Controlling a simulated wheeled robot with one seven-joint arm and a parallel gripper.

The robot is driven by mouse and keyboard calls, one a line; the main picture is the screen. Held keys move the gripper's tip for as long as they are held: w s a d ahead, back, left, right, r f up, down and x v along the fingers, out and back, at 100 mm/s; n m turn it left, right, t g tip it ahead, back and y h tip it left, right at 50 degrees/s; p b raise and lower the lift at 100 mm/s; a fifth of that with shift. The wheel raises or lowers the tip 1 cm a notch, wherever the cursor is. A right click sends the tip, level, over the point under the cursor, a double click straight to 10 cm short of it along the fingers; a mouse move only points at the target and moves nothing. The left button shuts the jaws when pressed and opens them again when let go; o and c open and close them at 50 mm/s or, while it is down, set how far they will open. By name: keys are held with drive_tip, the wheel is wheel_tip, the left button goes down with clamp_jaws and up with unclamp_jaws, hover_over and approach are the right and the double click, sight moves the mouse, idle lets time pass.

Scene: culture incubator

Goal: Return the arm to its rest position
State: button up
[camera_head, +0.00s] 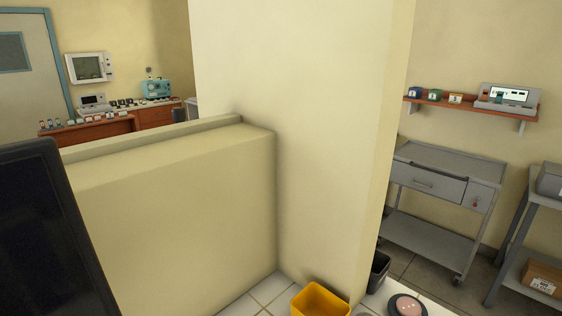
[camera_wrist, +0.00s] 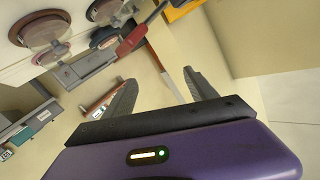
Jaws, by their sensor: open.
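My gripper (camera_wrist: 160,92) shows in the wrist view. Its two dark fingers stand well apart, open, with nothing held between them. Behind the fingers is its purple body with a small lit strip. Neither my arm nor my gripper can be made out in the head view. No culture incubator can be made out for certain in either view.
In the head view a pale pillar (camera_head: 300,130) and low wall (camera_head: 180,210) stand close ahead. A yellow bin (camera_head: 318,301) sits at the bottom. A grey cart (camera_head: 440,190) and a shelf (camera_head: 470,106) are at the right. Round dishes (camera_wrist: 45,32) show in the wrist view.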

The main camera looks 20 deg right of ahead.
drive_tip(key=s+a+f+n+g+y, duration=0.1)
drive_tip(key=s+a+n+y, duration=0.5)
drive_tip(key=s+a, duration=0.7)
drive_tip(key=shift+s+a+n, duration=0.4)
drive_tip(key=shift+a+n, duration=0.6)
drive_tip(key=shift+a, duration=0.2)
